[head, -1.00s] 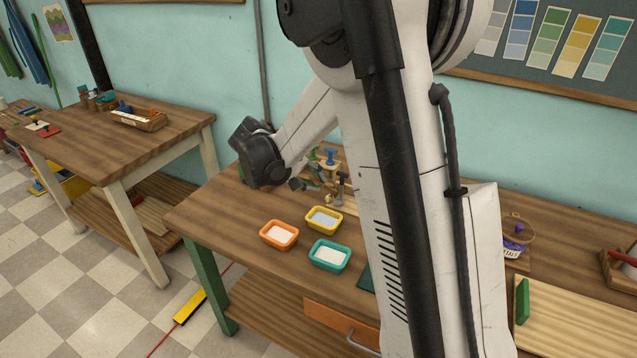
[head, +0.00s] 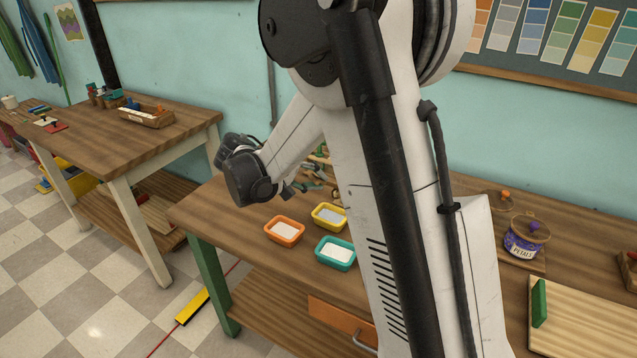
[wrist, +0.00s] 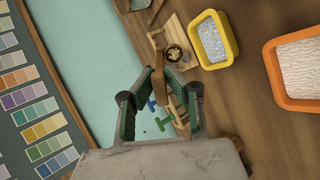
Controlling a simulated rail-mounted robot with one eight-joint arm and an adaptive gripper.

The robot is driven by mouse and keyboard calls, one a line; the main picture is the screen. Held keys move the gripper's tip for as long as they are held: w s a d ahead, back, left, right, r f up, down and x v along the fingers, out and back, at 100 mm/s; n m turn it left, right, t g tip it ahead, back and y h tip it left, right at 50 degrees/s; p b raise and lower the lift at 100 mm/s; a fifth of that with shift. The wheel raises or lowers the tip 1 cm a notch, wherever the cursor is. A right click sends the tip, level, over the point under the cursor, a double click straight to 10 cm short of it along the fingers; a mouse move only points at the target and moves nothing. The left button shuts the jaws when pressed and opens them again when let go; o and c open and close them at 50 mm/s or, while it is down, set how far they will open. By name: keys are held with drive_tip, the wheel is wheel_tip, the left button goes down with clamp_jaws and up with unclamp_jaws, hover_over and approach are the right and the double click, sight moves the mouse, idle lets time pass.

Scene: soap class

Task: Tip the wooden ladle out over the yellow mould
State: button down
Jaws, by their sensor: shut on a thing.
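My gripper (wrist: 161,76) is shut on the brown handle of the wooden ladle (wrist: 166,88). The ladle's round bowl (wrist: 173,53) is just beyond the fingertips in the wrist view and holds pale yellowish bits. It looks upright. The yellow mould (wrist: 232,46) is just right of the bowl in the wrist view, with a pale grey-blue textured fill. The bowl is beside the mould, not over it. In the head view the yellow mould (head: 324,226) stands right of my wrist; the ladle cannot be made out there.
An orange mould (head: 284,238) and a teal mould (head: 335,263), both with white fill, stand close to the yellow one. Stamp-like tools (wrist: 163,112) lie below the ladle in the wrist view. A petals jar (head: 524,240) stands farther right.

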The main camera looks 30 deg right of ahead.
drive_tip(key=shift+a+f+h+b, duration=0.3)
drive_tip(key=shift+a+h+b, duration=0.15)
drive_tip(key=shift+b, duration=0.4)
drive_tip(key=shift+a+f+h+b, duration=0.1)
drive_tip(key=shift+a+h+b, duration=0.1)
drive_tip(key=shift+h+b, duration=0.25)
drive_tip(key=shift+a+f+h+b, duration=0.1)
drive_tip(key=shift+a+h+b, duration=0.2)
drive_tip(key=shift+b, duration=0.35)
